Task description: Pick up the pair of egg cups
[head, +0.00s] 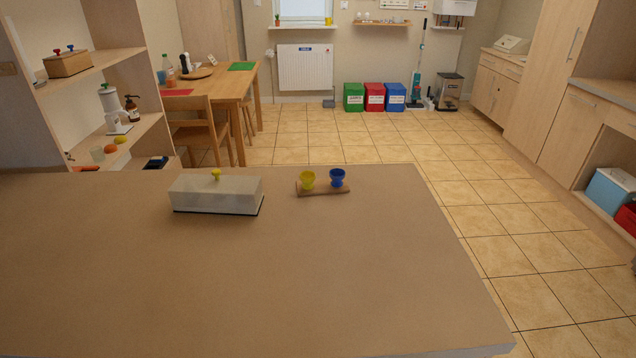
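A yellow egg cup (308,180) and a blue egg cup (337,178) stand upright side by side on a small wooden board (324,190). The board lies near the far edge of a large brown table (270,270), toward its right corner. The yellow cup is on the left and the blue cup on the right. Neither of my grippers shows in the head view.
A whitish lidded box (215,195) with a yellow knob stands left of the cups, a short gap away. The near part of the tabletop is bare. Shelves (105,130) stand beyond the table at the left; tiled floor (480,210) is open at the right.

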